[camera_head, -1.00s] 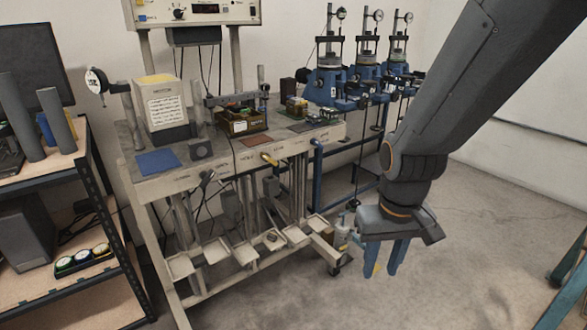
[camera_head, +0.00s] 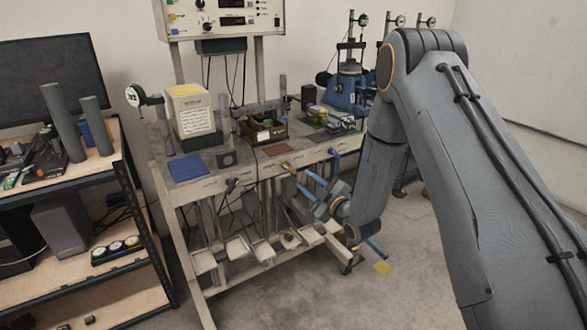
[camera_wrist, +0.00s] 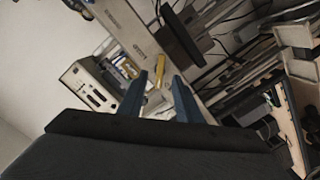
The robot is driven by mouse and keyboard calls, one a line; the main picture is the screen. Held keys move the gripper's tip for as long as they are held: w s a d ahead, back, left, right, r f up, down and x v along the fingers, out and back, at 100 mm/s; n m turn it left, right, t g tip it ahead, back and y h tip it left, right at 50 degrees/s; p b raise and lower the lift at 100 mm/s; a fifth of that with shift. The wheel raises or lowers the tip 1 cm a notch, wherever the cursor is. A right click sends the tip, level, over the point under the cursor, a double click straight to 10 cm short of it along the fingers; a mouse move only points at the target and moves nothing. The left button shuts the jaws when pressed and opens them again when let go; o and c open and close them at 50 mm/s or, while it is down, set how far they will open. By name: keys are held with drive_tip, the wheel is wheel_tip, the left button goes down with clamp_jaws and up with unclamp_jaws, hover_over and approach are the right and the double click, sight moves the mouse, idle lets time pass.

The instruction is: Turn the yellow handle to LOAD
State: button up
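The yellow handle (camera_head: 288,168) sticks out from the front rail of the grey test bench, below the brown plate. Small dark lettering is on the rail near it, too small to read. My gripper (camera_head: 312,183) is in front of the bench, to the lower right of the handle, with its blue fingers pointing toward the rail. In the wrist view the two fingers (camera_wrist: 160,76) are open, and the yellow handle (camera_wrist: 160,70) shows in the gap between their tips. It looks slightly beyond them; I see no contact. The handle's base is partly unclear.
The bench (camera_head: 215,186) carries a blue mat (camera_head: 188,168), a white-and-yellow box (camera_head: 192,108) and an open parts tray (camera_head: 264,131). Pale trays hang low beneath. A shelf (camera_head: 95,165) stands at left. Blue machines (camera_head: 350,92) stand at the back right.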

sight(290, 169)
drive_tip(key=shift+n+y, duration=0.3)
drive_tip(key=shift+y, duration=0.1)
drive_tip(key=x, duration=0.2)
drive_tip(key=p+x, duration=0.1)
drive_tip(key=x, duration=0.2)
drive_tip(key=p+x, duration=0.1)
drive_tip(key=x, duration=0.2)
drive_tip(key=shift+s+a+r, duration=0.2)
drive_tip(key=shift+a+r, duration=0.05)
drive_tip(key=shift+a, duration=0.1)
drive_tip(key=shift+c, duration=0.2)
clamp_jaws()
